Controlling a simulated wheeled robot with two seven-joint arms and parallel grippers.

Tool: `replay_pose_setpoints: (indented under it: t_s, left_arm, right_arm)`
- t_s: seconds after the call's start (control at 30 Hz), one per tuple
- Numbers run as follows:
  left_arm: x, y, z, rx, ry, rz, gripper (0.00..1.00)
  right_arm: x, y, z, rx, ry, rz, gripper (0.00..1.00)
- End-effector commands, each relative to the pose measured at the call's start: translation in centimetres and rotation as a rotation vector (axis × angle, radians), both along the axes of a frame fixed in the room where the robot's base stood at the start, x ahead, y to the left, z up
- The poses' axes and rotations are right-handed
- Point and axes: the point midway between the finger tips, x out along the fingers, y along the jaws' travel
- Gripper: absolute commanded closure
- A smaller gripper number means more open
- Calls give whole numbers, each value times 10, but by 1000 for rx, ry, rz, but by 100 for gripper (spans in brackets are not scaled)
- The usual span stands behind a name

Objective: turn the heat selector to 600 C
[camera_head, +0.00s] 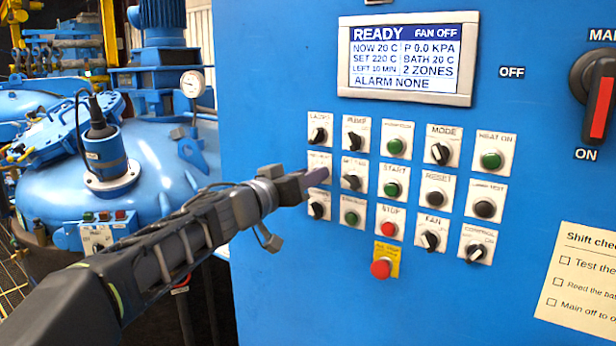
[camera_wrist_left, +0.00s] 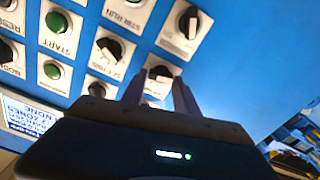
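The blue control panel (camera_head: 290,60) holds rows of small knobs and buttons on white plates. In the left wrist view that dark knob (camera_wrist_left: 159,73) lies just beyond my two fingertips (camera_wrist_left: 161,82), which stand apart, one toward each side. Contact cannot be told. The plate's label is too small and covered to read, so I cannot confirm it is the heat selector. The display (camera_head: 405,58) reads READY, SET 220 C, NOW 20 C. My right gripper is not in view.
Close neighbours are a black knob (camera_head: 351,182) to the right, one above (camera_head: 318,136) and one below (camera_head: 317,209). A red emergency button (camera_head: 381,268) on yellow sits lower. A large red-handled main switch (camera_head: 598,100) is at right. Blue furnace equipment (camera_head: 150,205) stands left.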

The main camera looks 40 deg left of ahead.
Motion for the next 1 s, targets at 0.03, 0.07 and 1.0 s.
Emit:
replay_pose_setpoints:
  t_s: [0.03,0.07,1.0]
  left_arm:
    - [0,0,0,0,0,0,69]
    - [0,0,0,0,0,0,71]
    - [0,-1,2,101,2,0,100]
  right_arm:
    - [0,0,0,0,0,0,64]
    - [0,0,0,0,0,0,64]
    - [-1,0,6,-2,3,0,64]
